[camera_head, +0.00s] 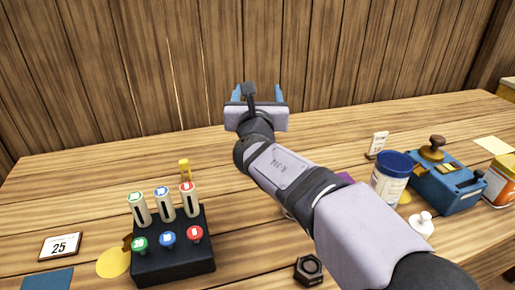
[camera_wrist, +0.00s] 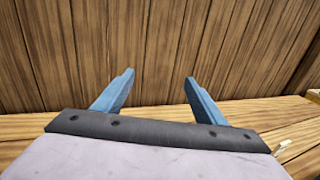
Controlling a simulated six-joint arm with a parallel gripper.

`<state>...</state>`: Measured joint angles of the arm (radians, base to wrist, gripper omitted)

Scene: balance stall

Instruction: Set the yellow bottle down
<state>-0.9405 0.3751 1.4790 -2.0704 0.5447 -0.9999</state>
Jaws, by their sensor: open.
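My gripper (camera_head: 257,92) is raised in front of the plank wall, above the back of the table. In the wrist view, its two blue fingers stand apart and open (camera_wrist: 160,76), with nothing between them. A small upright yellow object (camera_head: 184,170) stands behind the black rack, to the left of and lower than my gripper in the head view. I cannot tell whether it is the yellow bottle; its lower part is hidden by the rack. No other yellow bottle is clearly visible. My arm hides part of the table's middle.
A black rack (camera_head: 172,262) with several capped tubes and coloured knobs stands at front left, beside a calendar card (camera_head: 60,246). The back-left tabletop is clear.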

